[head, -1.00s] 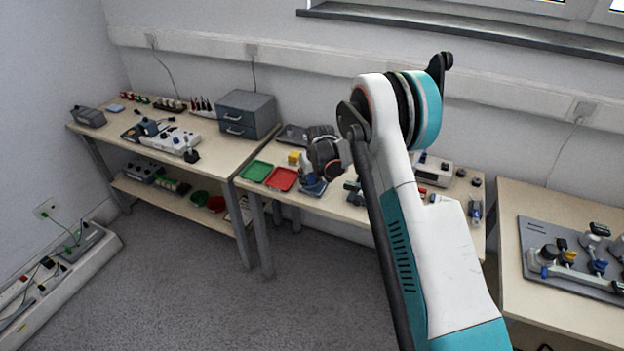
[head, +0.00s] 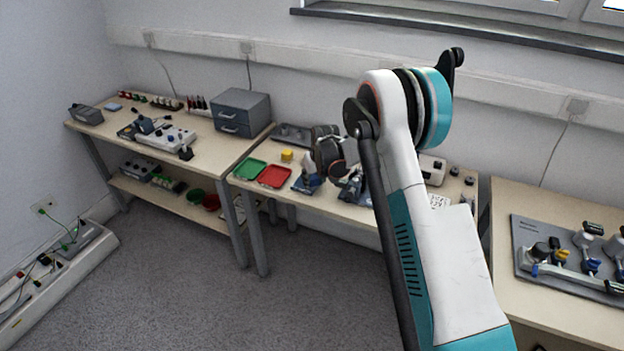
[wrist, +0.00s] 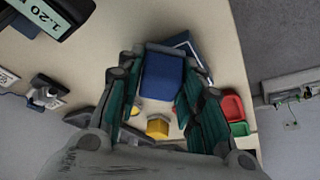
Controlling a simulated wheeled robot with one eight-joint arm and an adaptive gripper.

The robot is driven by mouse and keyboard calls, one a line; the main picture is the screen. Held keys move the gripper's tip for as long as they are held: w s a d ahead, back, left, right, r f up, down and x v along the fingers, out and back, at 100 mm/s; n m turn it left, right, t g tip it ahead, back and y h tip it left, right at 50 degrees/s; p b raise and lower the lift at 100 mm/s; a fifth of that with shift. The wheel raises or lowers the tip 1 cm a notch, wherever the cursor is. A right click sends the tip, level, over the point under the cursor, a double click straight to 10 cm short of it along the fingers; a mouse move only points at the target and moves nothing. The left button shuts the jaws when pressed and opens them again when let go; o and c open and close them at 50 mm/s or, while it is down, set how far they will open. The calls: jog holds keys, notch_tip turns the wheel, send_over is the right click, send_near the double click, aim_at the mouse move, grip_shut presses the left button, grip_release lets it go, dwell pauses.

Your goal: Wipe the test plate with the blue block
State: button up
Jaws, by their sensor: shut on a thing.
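The blue block (wrist: 161,78) is between the fingers of my gripper (wrist: 160,70) in the wrist view, and my gripper is shut on it. A flat dark plate with a pale edge (wrist: 188,44) shows just past the block; I cannot tell whether this is the test plate or whether the block touches it. In the head view my wrist hangs over the middle bench (head: 232,180), right of the red tray. My arm hides part of that bench, and the block cannot be made out there.
A green tray (head: 250,168), a red tray (head: 274,177) and a yellow block (head: 287,155) lie on the middle bench. A grey drawer box (head: 241,112) stands on the left bench. A grey fixture board (head: 570,262) lies on the right bench. The floor is clear.

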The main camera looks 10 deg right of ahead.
jog(key=shift+s+d+r, duration=0.1)
jog(key=shift+s+d, duration=0.15)
jog(key=shift+d, duration=0.05)
jog(key=shift+r+p, duration=1.75)
jog(key=shift+r, duration=2.25)
